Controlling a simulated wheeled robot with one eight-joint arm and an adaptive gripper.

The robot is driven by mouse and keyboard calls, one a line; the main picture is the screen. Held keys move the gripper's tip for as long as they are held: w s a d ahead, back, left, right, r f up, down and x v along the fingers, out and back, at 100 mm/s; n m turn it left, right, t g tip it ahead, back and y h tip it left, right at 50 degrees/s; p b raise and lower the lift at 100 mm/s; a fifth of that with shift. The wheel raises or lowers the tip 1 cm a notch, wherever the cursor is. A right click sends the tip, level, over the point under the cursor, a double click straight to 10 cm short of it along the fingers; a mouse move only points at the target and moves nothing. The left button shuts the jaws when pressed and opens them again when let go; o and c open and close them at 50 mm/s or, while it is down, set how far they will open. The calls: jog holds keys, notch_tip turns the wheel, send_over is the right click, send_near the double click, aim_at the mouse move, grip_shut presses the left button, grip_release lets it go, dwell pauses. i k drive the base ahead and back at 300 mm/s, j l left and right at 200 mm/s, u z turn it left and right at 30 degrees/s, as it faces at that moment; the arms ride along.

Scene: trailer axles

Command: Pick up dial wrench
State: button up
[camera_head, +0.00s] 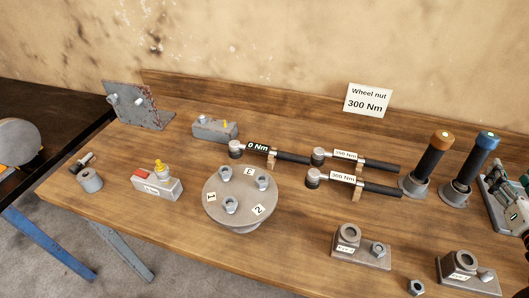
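Three wrenches with round metal heads and black handles lie on small wooden rests on the workbench. One wrench (292,157) has a black display reading "0 Nm" and lies left of the other two; it looks like the dial wrench. I cannot make out my gripper in this view.
The wooden workbench (300,218) holds a round plate (240,205) with nuts in front of the wrenches. Orange-topped (436,155) and blue-topped (473,160) tools stand at right. Metal blocks (360,250) sit at front right. A sign (368,101) reads "Wheel nut 300 Nm".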

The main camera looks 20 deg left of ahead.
aim_at(236, 149)
jog(key=u, duration=1.5)
